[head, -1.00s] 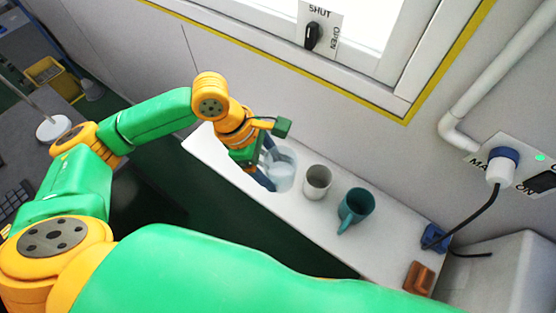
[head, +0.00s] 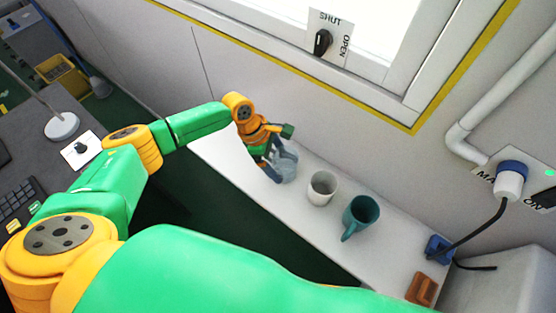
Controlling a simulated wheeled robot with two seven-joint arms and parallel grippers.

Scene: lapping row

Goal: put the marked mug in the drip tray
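My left gripper (head: 274,163) is over the far left part of a white shelf (head: 310,235), with its dark blue fingers pointing down. A grey-blue rounded thing (head: 287,168), partly covered by the fingers, is right at them; I cannot tell if it is a mug or if it is gripped. A pale grey mug (head: 322,187) stands upright to its right. A teal mug (head: 362,215) with its handle toward me stands further right. I see no clear mark on either mug. I cannot make out the drip tray. My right gripper is not in view.
A brown block (head: 421,288) and a blue block (head: 438,248) are at the shelf's right end, near a black cable (head: 485,232). The wall and window frame rise behind the shelf. A dark desk (head: 90,140) is at the left.

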